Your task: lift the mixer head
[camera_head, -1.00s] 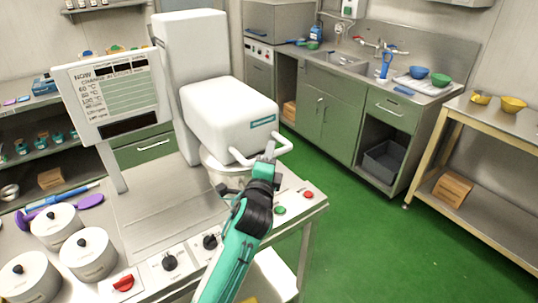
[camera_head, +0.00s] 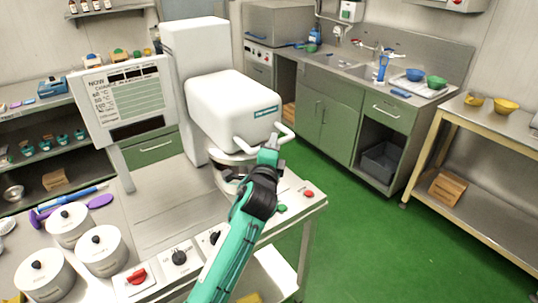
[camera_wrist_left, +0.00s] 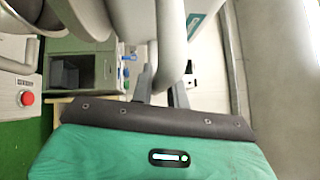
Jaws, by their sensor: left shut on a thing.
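The mixer head (camera_head: 232,108) is a white rounded box on a white column (camera_head: 195,85). It sits tilted up slightly, with a gap between its underside and the metal bowl (camera_head: 228,182). A white bar handle (camera_head: 243,146) sticks out from its front. My left gripper (camera_head: 270,150) is shut on the handle's right part. In the left wrist view the fingers (camera_wrist_left: 160,88) close around the white handle (camera_wrist_left: 172,50), and part of the head shows above. The exact finger contact is small in the head view. My right gripper is not in view.
A panel (camera_head: 124,100) stands left of the mixer. Lidded white pots (camera_head: 102,255) and knobs line the bench front; a red button (camera_head: 309,194) is at the right corner. Green floor (camera_head: 350,235) is free to the right, before the sink counter (camera_head: 330,115) and steel table.

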